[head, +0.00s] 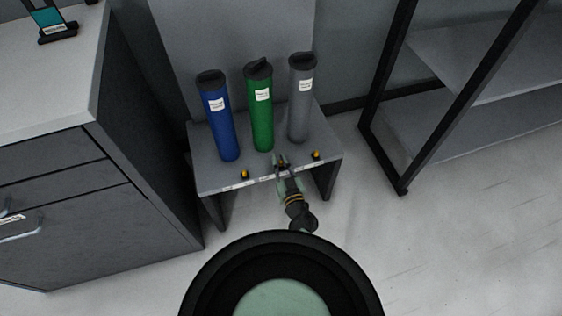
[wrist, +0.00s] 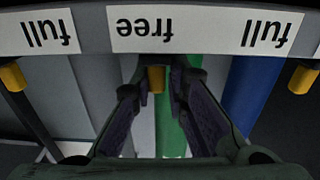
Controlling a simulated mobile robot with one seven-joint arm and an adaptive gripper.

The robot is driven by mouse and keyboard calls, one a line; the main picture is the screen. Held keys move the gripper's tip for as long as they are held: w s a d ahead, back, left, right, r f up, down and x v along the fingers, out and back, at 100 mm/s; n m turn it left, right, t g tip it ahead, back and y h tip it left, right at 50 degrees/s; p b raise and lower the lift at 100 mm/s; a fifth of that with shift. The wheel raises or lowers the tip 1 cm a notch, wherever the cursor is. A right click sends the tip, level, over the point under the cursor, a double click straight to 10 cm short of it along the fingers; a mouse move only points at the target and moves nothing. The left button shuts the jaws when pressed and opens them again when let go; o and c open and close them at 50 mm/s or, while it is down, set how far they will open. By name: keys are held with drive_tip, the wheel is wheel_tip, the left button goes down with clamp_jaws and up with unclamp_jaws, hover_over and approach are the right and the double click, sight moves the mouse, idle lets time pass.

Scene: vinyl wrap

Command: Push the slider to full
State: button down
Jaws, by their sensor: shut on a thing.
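A low grey stand (head: 215,178) carries a white label strip along its front edge, with several small yellow sliders on that edge. My gripper (head: 282,166) is at the middle of the front edge. In the wrist view my gripper (wrist: 160,92) has its two fingers around the middle yellow slider (wrist: 155,78), shut on it. This slider is in line with the upside-down "free" label (wrist: 140,45). "Full" labels (wrist: 268,32) stand to either side. Other yellow sliders (wrist: 302,80) are at the right and left (wrist: 12,77), apart from the fingers.
Blue (head: 218,125), green (head: 261,115) and grey (head: 300,105) capped tubes stand on the stand. A dark drawer cabinet (head: 80,200) is close on the left. A black-framed shelf (head: 400,150) stands on the right. The floor at the lower right is clear.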

sight(263, 172)
drive_tip(key=a, duration=0.2)
drive_tip(key=s+a, duration=0.1)
drive_tip(key=a, duration=0.2)
drive_tip(key=shift+s+a, duration=0.35)
drive_tip(key=shift+s, duration=0.05)
drive_tip(key=c, duration=1.6)
unclamp_jaws()
drive_tip(key=shift+c, duration=0.2)
